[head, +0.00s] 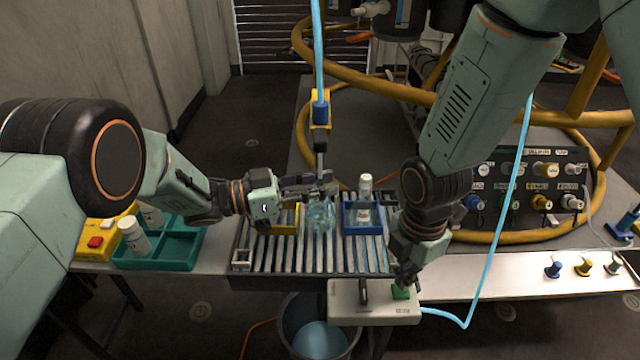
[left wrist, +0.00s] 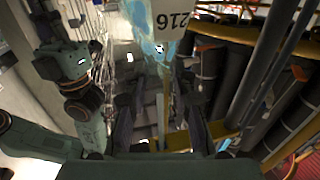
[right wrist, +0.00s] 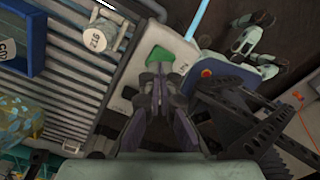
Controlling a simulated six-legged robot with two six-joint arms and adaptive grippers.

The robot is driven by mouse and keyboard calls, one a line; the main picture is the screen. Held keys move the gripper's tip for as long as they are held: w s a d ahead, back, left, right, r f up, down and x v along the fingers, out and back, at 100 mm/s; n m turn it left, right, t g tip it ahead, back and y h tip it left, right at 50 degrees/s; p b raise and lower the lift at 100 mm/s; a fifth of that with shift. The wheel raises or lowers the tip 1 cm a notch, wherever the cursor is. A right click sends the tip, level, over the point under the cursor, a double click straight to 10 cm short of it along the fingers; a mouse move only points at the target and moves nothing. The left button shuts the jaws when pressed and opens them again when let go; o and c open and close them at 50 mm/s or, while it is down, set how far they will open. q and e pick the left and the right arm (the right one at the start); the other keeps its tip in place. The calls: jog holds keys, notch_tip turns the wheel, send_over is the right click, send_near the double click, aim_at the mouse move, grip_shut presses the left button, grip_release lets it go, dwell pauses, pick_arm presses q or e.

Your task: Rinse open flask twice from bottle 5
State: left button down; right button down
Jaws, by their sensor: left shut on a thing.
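A clear bluish flask (head: 322,217) stands at the slatted grate (head: 290,262), under a nozzle (head: 320,150) on a blue hose. My left gripper (head: 325,184) is shut on it near its top. The left wrist view shows a label reading 216 (left wrist: 175,17). A white-capped bottle (head: 364,190) stands in a blue holder (head: 362,226) to the right; I cannot read a 5 on it. My right gripper (right wrist: 158,72) is shut and empty, with its tips at or just above the green button (right wrist: 160,53) of a white box (head: 350,312). Contact is unclear.
A white cylinder marked 216 (right wrist: 97,38) is on the grate. A yellow holder (head: 285,222) is left of the flask. A teal tray (head: 160,262) with white bottles (head: 135,238) and a red-buttoned yellow box (head: 95,242) lie left. A bucket (head: 292,312) stands below. A valve panel (head: 525,185) is right.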

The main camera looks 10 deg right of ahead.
jog(key=shift+f, duration=1.15)
dwell(0.8)
jog(key=shift+r, duration=0.1)
dwell(0.9)
jog(key=shift+r, duration=1.05)
jog(key=shift+r, duration=0.1)
jog(key=shift+w+r, duration=0.1)
jog(key=shift+r, duration=0.2)
notch_tip(320, 180, up, 2)
jog(key=shift+r, duration=1.6)
